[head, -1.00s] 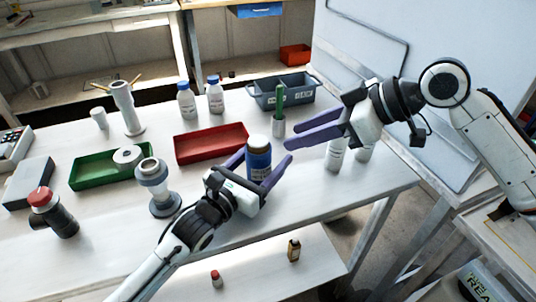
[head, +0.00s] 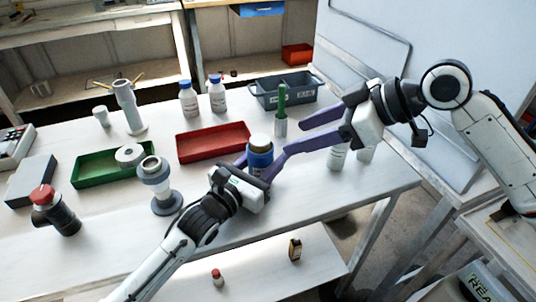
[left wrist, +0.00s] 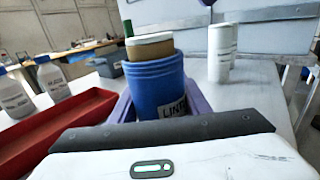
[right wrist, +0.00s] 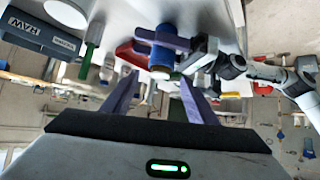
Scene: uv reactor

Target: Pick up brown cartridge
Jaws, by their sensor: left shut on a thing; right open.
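The brown cartridge (head: 260,142) stands inside a blue cylinder labelled LINER (head: 260,161); only its pale-rimmed top shows. In the left wrist view the brown cartridge (left wrist: 150,47) rises above the blue liner (left wrist: 157,85). My left gripper (head: 257,166) is shut on the blue liner, one finger on each side. My right gripper (head: 295,138) is open and empty, just right of the liner. In the right wrist view the cartridge end (right wrist: 158,74) and the liner (right wrist: 163,48) lie between and beyond the right fingers.
A red tray (head: 213,142) lies just left of the liner. A green tube in a white holder (head: 281,118), a grey bin (head: 285,90) and white bottles (head: 337,156) stand close by. A grey column with a flange (head: 160,185) stands left of my left gripper.

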